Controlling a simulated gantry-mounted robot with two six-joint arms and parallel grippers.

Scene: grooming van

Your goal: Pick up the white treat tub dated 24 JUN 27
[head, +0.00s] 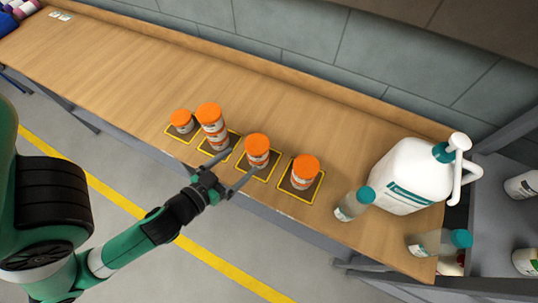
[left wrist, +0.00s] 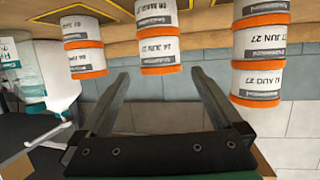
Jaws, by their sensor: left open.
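The left wrist view is upside down. The white tub whose label seems to read 24 JUN 27 (left wrist: 158,50) has an orange lid and appears as the upper tub of the middle stack. In the head view this stack (head: 257,148) is third from the left on a yellow-edged dark mat. My left gripper (head: 241,163) is open and empty, in front of this stack. Its fingers point at the stack in the left wrist view (left wrist: 160,74), not touching it as far as I can tell. My right gripper is out of view.
A taller stack (left wrist: 262,82), with labels seeming to read 27 JUN 27 and 12 AUG 27, stands to the head-view left. A lone tub (head: 181,120) is farther left. Another stack (head: 304,168) is right, then a clear bottle (head: 352,204) and white jug (head: 405,175).

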